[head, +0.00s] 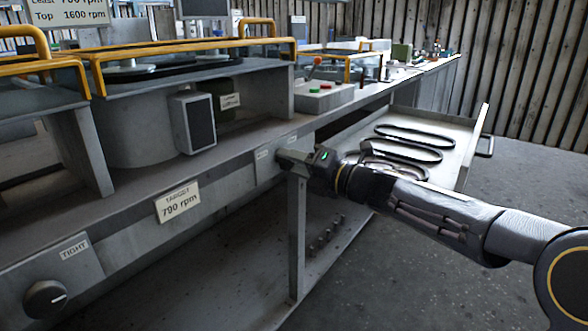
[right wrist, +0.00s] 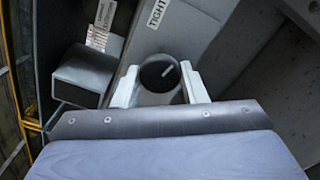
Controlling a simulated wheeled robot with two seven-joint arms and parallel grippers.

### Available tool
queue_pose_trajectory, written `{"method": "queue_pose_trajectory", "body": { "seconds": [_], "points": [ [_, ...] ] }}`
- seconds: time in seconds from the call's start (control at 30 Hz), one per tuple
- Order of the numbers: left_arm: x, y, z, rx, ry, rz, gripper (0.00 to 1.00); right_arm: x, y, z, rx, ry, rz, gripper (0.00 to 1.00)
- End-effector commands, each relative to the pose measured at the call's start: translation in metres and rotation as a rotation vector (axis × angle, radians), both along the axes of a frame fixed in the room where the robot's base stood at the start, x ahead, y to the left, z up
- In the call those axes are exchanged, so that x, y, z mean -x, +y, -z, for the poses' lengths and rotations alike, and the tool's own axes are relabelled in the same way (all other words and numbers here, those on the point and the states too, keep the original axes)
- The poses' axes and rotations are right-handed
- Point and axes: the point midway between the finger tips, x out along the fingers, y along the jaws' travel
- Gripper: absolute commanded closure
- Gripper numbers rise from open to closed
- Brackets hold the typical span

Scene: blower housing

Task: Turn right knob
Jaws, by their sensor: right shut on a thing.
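The right knob (right wrist: 158,73) is round and black with a pale pointer mark. In the right wrist view it sits on a grey panel below a TIGHT label (right wrist: 158,12). My right gripper (right wrist: 160,88) has one pale finger on each side of the knob and is shut on it. In the head view my right gripper (head: 291,157) is at the bench's front panel, and the knob is hidden behind it. Another black knob (head: 45,299) with its own TIGHT label (head: 75,250) is at the lower left. My left gripper is not in view.
A TARGET 790 rpm sign (head: 178,203) is on the bench front. An open drawer (head: 455,150) holding black belts (head: 408,141) juts out at the right, behind my right arm. A grey post (head: 297,240) stands below the gripper. The floor at the lower right looks clear.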

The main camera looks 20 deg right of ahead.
Motion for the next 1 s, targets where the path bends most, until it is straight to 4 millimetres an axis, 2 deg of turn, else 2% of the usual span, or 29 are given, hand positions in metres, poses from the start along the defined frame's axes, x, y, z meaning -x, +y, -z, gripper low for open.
{"method": "queue_pose_trajectory", "body": {
  "seconds": [0.3, 0.73, 0.77, 0.9, 1.0],
  "points": [
    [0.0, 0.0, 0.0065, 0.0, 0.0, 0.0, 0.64, 0.0001, 0.0, 0.0019, 0.068, -0.049, -0.001, 0.84],
    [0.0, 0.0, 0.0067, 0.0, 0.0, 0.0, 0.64, 0.0001, 0.0, 0.0017, 0.073, -0.053, -0.002, 0.84],
    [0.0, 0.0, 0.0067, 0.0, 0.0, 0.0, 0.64, 0.0001, 0.0, 0.0017, 0.073, -0.053, -0.002, 0.6],
    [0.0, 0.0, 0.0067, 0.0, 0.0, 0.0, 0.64, 0.0001, 0.0, 0.0013, 0.073, -0.053, -0.001, 0.42],
    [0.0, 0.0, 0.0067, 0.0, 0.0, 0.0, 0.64, 0.0, 0.0, 0.0009, 0.072, -0.054, -0.001, 0.4]
  ]
}}
